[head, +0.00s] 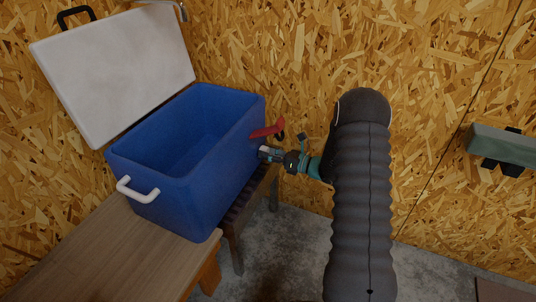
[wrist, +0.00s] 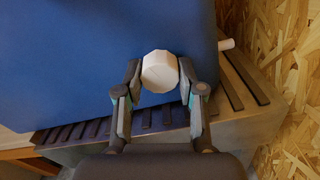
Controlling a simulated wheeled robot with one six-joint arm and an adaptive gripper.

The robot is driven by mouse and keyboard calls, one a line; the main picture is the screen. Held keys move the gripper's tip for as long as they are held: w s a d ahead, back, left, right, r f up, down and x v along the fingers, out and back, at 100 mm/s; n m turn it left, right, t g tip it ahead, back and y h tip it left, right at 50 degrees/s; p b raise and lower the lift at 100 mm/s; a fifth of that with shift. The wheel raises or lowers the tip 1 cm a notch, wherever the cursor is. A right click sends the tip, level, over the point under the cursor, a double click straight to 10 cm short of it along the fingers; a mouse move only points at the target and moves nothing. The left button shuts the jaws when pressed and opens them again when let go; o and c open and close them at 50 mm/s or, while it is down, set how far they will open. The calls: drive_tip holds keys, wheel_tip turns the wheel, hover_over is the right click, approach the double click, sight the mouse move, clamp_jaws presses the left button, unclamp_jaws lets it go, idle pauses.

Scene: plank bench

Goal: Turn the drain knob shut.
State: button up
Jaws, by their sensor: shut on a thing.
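The drain knob (wrist: 160,74) is a pale, faceted round knob on the blue side wall of the cooler (wrist: 60,60). My gripper (wrist: 159,66) is shut on it, with one finger against each side, in the wrist view. In the head view the blue cooler (head: 185,205) stands with its lid (head: 115,75) open. There my gripper (head: 267,153) reaches its right side from the right. The knob is mostly hidden by the fingers there. A line crosses the knob's face, but I cannot tell its turned position.
A red piece (head: 267,130) sticks out from the cooler's side just above my gripper. The cooler rests on a plank bench (head: 140,250) with dark slats (wrist: 95,130). A chipboard wall (head: 300,60) stands behind. A grey-green fixture (head: 500,148) is at the right.

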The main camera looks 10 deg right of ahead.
drive_tip(key=n+b, duration=0.1)
drive_tip(key=b, duration=0.1)
drive_tip(key=n+b, duration=0.2)
drive_tip(key=shift+f+n+b, duration=0.3)
drive_tip(key=n+b, duration=0.4)
drive_tip(key=b, duration=0.1)
drive_tip(key=shift+n, duration=0.3)
drive_tip(key=n, duration=0.1)
drive_tip(key=n+b, duration=0.1)
drive_tip(key=n, duration=0.2)
drive_tip(key=shift+d+r, duration=0.1)
drive_tip(key=shift+r, duration=0.2)
drive_tip(key=shift+w+n, duration=0.1)
drive_tip(key=shift+n, duration=2.4)
drive_tip(key=o, duration=1.1)
drive_tip(key=shift+o, duration=0.2)
